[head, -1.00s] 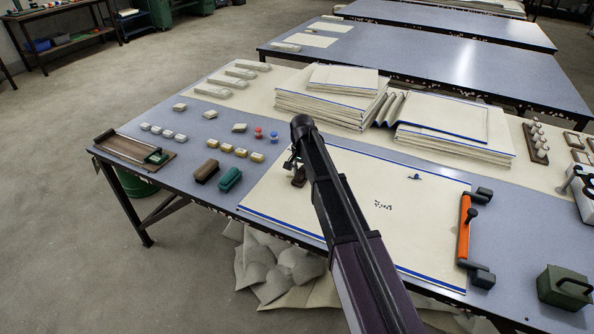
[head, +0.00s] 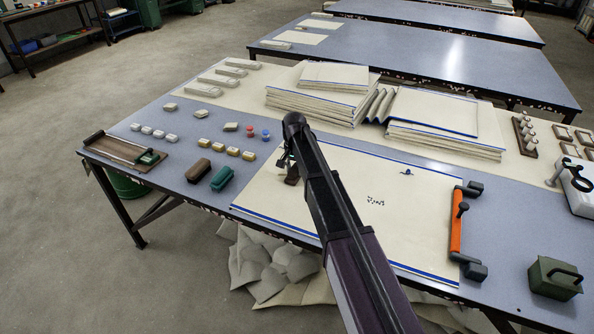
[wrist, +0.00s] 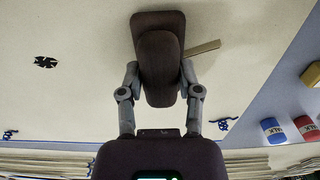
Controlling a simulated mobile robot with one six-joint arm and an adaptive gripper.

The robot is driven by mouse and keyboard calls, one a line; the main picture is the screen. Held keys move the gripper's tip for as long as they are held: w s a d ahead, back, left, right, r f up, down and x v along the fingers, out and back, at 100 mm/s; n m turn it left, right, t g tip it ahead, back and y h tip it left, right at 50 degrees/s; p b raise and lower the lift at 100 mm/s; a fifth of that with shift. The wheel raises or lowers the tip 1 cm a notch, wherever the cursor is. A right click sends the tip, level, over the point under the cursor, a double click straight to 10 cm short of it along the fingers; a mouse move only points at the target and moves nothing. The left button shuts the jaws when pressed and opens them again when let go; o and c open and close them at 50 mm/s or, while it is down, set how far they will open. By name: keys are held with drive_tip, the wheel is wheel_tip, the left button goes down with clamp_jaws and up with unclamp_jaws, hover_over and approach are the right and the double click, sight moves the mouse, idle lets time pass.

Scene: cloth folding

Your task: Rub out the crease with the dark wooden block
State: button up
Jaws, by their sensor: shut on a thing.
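A cream cloth panel with blue edges (head: 330,220) lies flat on the table. It fills much of the wrist view (wrist: 70,100). My gripper (head: 290,168) is over its left part, partly hidden by my arm in the head view. In the wrist view, my gripper (wrist: 158,88) is shut on a dark brown wooden block (wrist: 158,20) with a rounded grip. The block is at or just above the cloth; I cannot tell if it touches. A short tan strip (wrist: 203,47) shows beside the block, perhaps the crease; I cannot tell.
A brown block (head: 198,170) and a green block (head: 222,178) stand left of the cloth. An orange-handled tool (head: 456,225) lies at its right edge. Folded cloth stacks (head: 320,95) are behind.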

sight(278, 173)
drive_tip(key=shift+w+a, duration=0.25)
drive_tip(key=shift+a, duration=0.45)
drive_tip(key=shift+w+a, duration=0.25)
drive_tip(key=shift+a, duration=0.4)
drive_tip(key=shift+w+a, duration=0.25)
drive_tip(key=shift+a, duration=0.4)
drive_tip(key=shift+w+a, duration=0.3)
drive_tip(key=shift+a, duration=0.3)
drive_tip(key=shift+w+a, duration=0.25)
drive_tip(key=shift+a, duration=0.4)
drive_tip(key=shift+s+f, duration=0.1)
drive_tip(key=shift+d, duration=0.1)
drive_tip(key=shift+c, duration=0.4)
drive_tip(key=shift+d, duration=0.1)
drive_tip(key=shift+s+d, duration=0.35)
drive_tip(key=shift+d, duration=0.55)
drive_tip(key=shift+s+d, duration=0.35)
drive_tip(key=shift+d, duration=0.55)
clamp_jaws()
